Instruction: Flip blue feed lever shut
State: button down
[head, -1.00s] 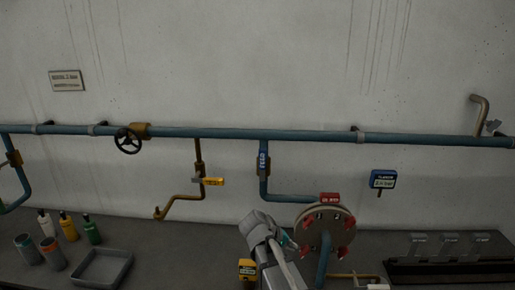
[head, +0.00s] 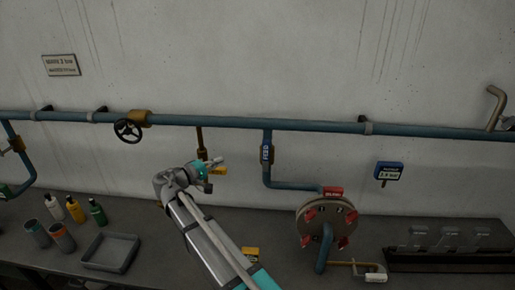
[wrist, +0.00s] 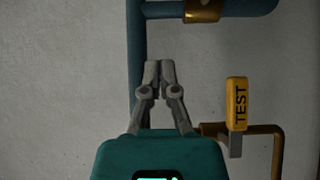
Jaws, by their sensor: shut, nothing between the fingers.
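The blue feed lever (head: 266,153), labelled FEED, stands upright in line with the vertical blue branch pipe, at its brass valve. My gripper (head: 224,161) is left of it in the head view, apart from it, near the yellow TEST lever (head: 218,171). In the wrist view my gripper (wrist: 158,67) is shut and empty, with bare wall and a blue pipe behind its tips. A brass fitting (wrist: 203,11) on a blue pipe is cut by the top edge there. The blue lever itself does not show in the wrist view.
The yellow TEST lever (wrist: 237,104) is right of my fingers in the wrist view, close by. A long blue pipe (head: 320,126) runs along the wall. A round flange (head: 312,232) with red parts stands below right. A black handwheel (head: 128,130) is at left.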

aim_at(266, 156)
jog(key=shift+w+d+f, duration=0.1)
jog(key=shift+w+d, duration=0.15)
jog(key=s+d+x, duration=0.2)
jog(key=x, duration=1)
jog(key=shift+w+d, duration=0.15)
jog(key=shift+d, duration=0.15)
jog(key=shift+p, duration=0.3)
